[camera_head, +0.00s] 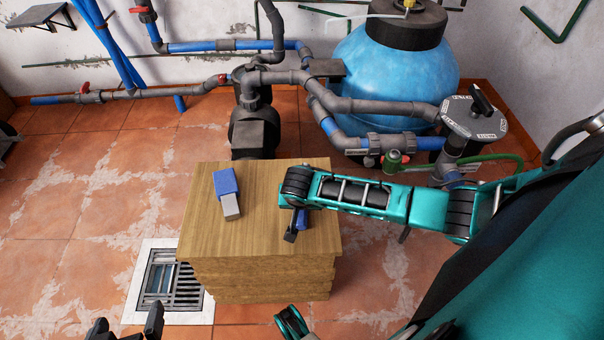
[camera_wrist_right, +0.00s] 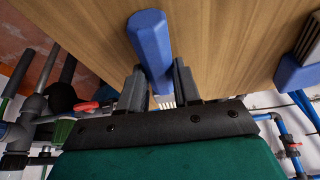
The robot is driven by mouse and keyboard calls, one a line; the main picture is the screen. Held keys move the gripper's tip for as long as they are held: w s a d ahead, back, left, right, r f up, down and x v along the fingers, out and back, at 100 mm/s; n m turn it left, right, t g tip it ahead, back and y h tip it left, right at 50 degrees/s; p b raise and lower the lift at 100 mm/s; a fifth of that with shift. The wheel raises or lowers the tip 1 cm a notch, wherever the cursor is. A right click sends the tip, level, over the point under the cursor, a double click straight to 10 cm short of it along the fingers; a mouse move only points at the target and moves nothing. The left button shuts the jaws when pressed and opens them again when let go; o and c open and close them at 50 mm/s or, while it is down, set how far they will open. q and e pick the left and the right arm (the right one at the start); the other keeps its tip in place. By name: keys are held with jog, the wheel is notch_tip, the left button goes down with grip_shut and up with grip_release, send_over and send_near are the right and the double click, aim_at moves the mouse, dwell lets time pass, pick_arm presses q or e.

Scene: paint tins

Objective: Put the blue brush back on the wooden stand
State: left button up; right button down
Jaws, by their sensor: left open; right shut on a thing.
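The wooden stand (camera_head: 265,190) is a pale wood block in the middle of the head view; its grain also fills the top of the right wrist view (camera_wrist_right: 220,40). My right gripper (camera_head: 293,226) is over its right part, shut on a blue brush (camera_wrist_right: 150,45). My left gripper (camera_head: 126,327) is open and empty at the bottom edge.
A second blue brush with a grey end (camera_head: 227,190) lies on the stand's left part; it also shows in the right wrist view (camera_wrist_right: 298,70). A floor drain (camera_head: 172,282) is left of the stand. Pipes, a pump (camera_head: 253,130) and a blue tank (camera_head: 395,75) stand behind.

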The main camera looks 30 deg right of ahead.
jog(key=c, duration=0.8)
grip_release()
jog(key=shift+s+f, duration=0.1)
jog(key=shift+f, duration=0.1)
pick_arm(q)
jog(key=shift+f, duration=0.25)
